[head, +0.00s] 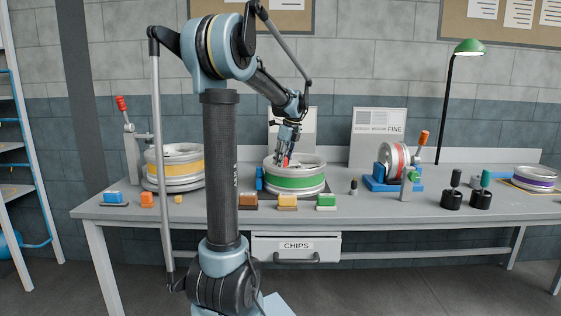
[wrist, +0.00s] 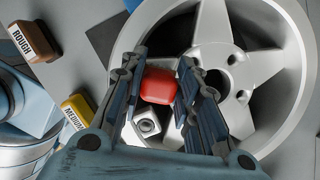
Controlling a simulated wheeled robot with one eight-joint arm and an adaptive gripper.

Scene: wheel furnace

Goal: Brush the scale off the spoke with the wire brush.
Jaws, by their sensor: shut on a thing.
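My gripper (head: 286,160) is over the silver wheel with the green band (head: 295,183) in the middle of the bench. In the wrist view, my gripper (wrist: 161,66) is shut on a red block-like part (wrist: 159,86), which looks like the handle of the wire brush. Its bristles are not clearly visible. A grey square piece with a round end (wrist: 147,123) shows just below the red part; I cannot tell whether it belongs to it. The wheel's spokes (wrist: 212,28) fan out behind and right of the fingers. I cannot make out scale on them, or contact with them.
Blocks marked ROUGH (wrist: 33,40) and MEDIUM (wrist: 77,110) lie beside the wheel. A yellow-banded wheel (head: 175,166) stands left, a red-banded one in a blue stand (head: 382,184) right. Two black holders (head: 466,200) stand further right. A green lamp (head: 469,47) rises behind.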

